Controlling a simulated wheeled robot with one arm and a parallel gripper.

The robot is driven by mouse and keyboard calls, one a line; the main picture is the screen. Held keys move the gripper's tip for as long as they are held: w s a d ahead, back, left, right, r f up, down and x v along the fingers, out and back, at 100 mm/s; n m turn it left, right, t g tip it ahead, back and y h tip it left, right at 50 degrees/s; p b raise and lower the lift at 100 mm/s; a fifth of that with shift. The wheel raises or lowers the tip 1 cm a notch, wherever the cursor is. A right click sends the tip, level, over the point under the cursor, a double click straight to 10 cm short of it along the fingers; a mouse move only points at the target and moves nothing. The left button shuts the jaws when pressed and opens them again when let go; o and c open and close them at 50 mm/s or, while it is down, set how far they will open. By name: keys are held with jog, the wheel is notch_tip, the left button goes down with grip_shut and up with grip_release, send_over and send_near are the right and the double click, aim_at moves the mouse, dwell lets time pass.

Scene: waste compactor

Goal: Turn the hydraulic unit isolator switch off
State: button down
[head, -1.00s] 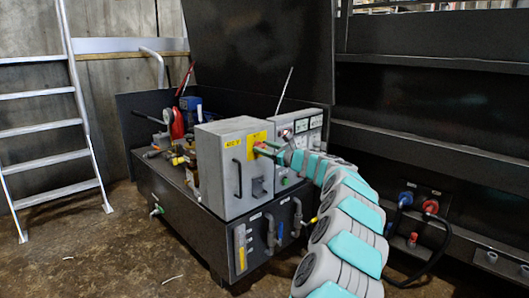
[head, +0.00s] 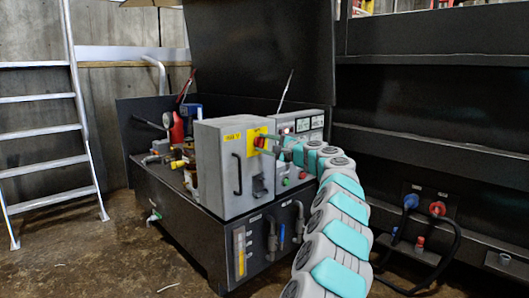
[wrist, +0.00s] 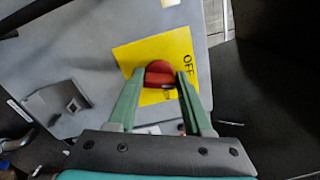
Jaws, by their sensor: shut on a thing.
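The isolator switch is a red rotary knob (wrist: 159,72) on a yellow plate (wrist: 124,56), with "OFF" lettered on the plate to the right of the knob in the wrist view. In the head view the red knob (head: 260,142) is on the upper right front of a grey cabinet (head: 222,190). My gripper (wrist: 160,78) has its two green fingers on either side of the knob, shut on it. The gripper (head: 268,143) also shows in the head view, reaching the plate from the right. The knob's exact setting is hard to read.
A black door handle (head: 237,175) and a grey latch (head: 259,187) stand out from the cabinet front. A gauge and button panel (head: 302,127) is close behind my gripper. A dark wall with hoses and red and blue connectors (head: 437,208) is at right. Open floor lies front left.

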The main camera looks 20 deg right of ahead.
jog(key=shift+a+f+n+b, duration=0.1)
jog(key=shift+f+n+b, duration=0.25)
jog(key=shift+n+b, duration=0.7)
jog(key=shift+r+n+b, duration=0.1)
jog(key=shift+n+b, duration=0.25)
jog(key=shift+n, duration=0.6)
jog(key=shift+c, duration=1.6)
grip_release()
jog(key=shift+r, duration=0.1)
